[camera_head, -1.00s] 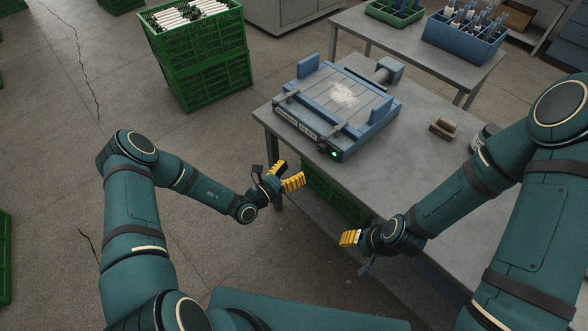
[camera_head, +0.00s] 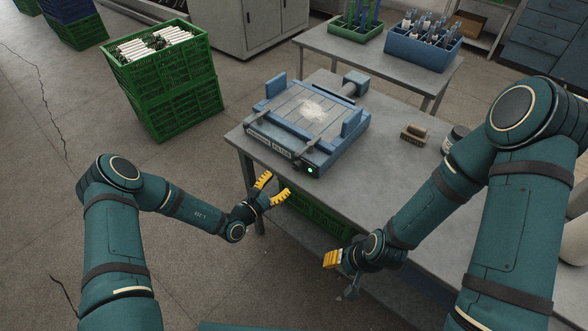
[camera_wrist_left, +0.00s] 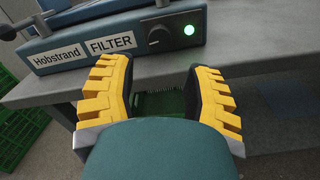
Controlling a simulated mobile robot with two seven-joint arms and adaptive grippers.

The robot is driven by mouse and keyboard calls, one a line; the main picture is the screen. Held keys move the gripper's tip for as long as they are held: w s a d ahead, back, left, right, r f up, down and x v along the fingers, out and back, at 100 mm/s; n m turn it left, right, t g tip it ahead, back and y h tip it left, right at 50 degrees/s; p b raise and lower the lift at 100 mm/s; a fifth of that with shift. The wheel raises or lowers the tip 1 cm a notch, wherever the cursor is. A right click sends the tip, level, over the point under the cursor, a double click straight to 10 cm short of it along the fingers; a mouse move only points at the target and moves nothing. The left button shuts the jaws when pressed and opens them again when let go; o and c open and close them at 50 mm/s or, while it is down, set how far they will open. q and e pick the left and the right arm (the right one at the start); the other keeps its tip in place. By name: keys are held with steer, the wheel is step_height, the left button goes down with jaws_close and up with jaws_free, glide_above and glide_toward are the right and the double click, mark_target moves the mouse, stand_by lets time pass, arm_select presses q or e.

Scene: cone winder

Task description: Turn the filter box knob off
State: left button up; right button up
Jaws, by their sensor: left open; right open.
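The blue filter box (camera_head: 262,143) sits on the grey table, with pale dust on its slatted top. In the left wrist view its front (camera_wrist_left: 110,37) carries "Hobstrand" and "FILTER" labels, a dark round knob (camera_wrist_left: 158,38) and a lit green lamp (camera_wrist_left: 189,30) right of the knob. The lamp also glows in the head view (camera_head: 311,170). My left gripper (camera_head: 275,186) is open and empty, in front of the table edge and below the knob; its yellow fingers (camera_wrist_left: 165,85) are apart and do not touch the box. My right gripper (camera_head: 330,259) is open, near the table's front edge, farther right.
Green crates (camera_head: 183,108) stand on the floor at the left. A second table behind holds a blue bin (camera_head: 422,52) and a green bin.

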mark_target(295, 167)
arm_select(q)
steer(key=b+x, duration=0.1)
steer(key=x, duration=0.7)
steer(key=shift+w+d, duration=0.15)
steer(key=shift+w, duration=0.1)
jaws_close()
